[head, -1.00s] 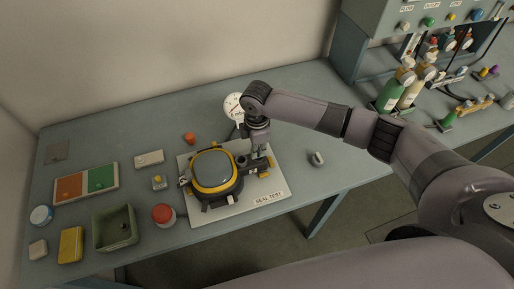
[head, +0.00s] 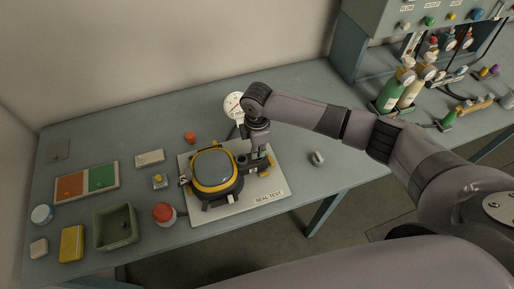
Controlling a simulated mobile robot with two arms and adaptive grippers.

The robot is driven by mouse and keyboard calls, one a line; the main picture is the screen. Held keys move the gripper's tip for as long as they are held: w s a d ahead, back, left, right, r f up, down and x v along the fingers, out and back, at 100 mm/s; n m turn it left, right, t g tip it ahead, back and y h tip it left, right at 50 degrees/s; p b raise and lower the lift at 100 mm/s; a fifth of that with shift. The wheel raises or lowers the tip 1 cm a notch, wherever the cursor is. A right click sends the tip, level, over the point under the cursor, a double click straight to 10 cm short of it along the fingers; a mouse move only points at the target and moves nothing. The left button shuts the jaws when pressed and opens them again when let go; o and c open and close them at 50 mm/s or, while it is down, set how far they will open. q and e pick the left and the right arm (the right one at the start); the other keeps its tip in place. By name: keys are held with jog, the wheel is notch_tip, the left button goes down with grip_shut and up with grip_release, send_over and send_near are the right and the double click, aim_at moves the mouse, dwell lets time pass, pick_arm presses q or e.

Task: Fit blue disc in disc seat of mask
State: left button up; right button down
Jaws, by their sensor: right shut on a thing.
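The mask (head: 212,168), black with a yellow rim and a grey visor, lies on the white seal test board (head: 222,208). My right gripper (head: 256,160) points down just right of the mask, low over the board. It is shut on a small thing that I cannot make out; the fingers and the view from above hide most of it. I cannot pick out the blue disc for sure, nor the disc seat. A round blue-and-white piece (head: 41,214) lies at the table's far left. My left gripper is not in view.
A red button (head: 163,213) and a white dial gauge (head: 234,104) stand close to the mask. A green tray (head: 115,228), a yellow box (head: 72,243) and a red-and-green panel (head: 87,182) are at left. A small grey part (head: 317,158) lies right of the board.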

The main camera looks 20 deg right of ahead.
jog(key=shift+f+b, duration=0.35)
jog(key=shift+f, duration=0.35)
jog(key=c, duration=1.7)
grip_release()
jog(key=shift+o, duration=0.2)
notch_tip(320, 180, up, 12)
